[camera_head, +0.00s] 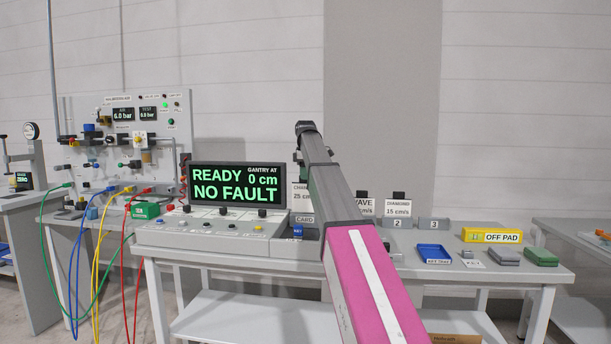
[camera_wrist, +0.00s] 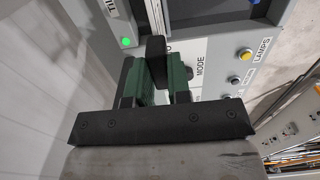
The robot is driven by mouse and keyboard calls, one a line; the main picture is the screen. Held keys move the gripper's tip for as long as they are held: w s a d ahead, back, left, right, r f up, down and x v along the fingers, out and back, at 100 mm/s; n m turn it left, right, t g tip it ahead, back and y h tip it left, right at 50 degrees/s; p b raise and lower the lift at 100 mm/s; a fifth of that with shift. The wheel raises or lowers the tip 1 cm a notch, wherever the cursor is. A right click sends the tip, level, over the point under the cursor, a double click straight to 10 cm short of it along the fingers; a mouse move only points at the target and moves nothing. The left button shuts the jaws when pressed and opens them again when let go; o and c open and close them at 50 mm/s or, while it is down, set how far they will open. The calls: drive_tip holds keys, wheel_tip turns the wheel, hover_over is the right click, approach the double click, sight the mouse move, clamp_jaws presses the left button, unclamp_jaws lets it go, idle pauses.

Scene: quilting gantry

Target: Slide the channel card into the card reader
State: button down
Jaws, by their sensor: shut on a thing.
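The channel card (camera_head: 300,197) is a white upright card marked 25 cm/s, partly hidden by my arm in the head view. It stands above a label reading CARD (camera_head: 305,219) on the grey console, and I cannot tell whether its lower edge is in the reader slot. In the wrist view my gripper (camera_wrist: 158,85), with dark green fingers, is shut on a black grip piece, which I take as the card's handle (camera_wrist: 156,48). The card's face does not show there. The reader's opening is hidden.
A display (camera_head: 236,188) reads READY, NO FAULT, gantry at 0 cm. The wave card (camera_head: 365,207) and diamond card (camera_head: 398,208) stand right of my arm. Console buttons lie close by.

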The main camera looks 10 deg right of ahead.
sight(306, 182)
drive_tip(key=shift+f, duration=2.8)
drive_tip(key=c, duration=1)
unclamp_jaws()
wheel_tip(306, 182, up, 9)
drive_tip(key=shift+r, duration=0.9)
drive_tip(key=shift+s, duration=0.1)
